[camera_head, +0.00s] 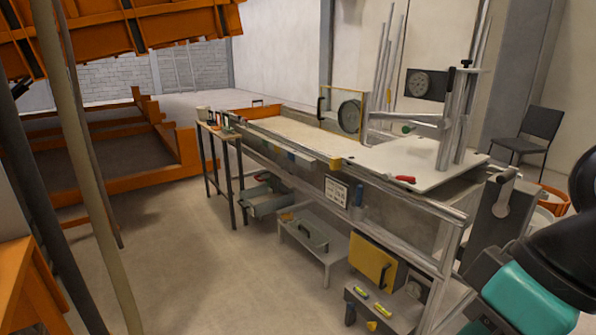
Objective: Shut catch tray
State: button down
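I cannot tell for sure which thing is the catch tray. A grey tray-like box (268,202) sits low beneath the left part of the long sandbed bench (300,160), with small items in or around it. A low grey unit with a dark handle on its top (313,236) stands on the floor to its right. Whether either is open or shut is not clear at this size. My gripper is not in view. Dark and teal parts at the lower right edge look like my arm, well apart from both.
A narrow side table (222,142) stands at the bench's left end. A yellow-fronted box (372,265) and a low stand (385,308) are beneath the right part. Orange framework (180,165) is at the left. The floor (190,270) before the bench is clear.

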aim_at(257, 200)
jog(key=u, duration=0.25)
jog(key=i, duration=2.45)
jog(key=u, duration=0.75)
jog(key=i, duration=1.55)
jog(key=u, duration=0.25)
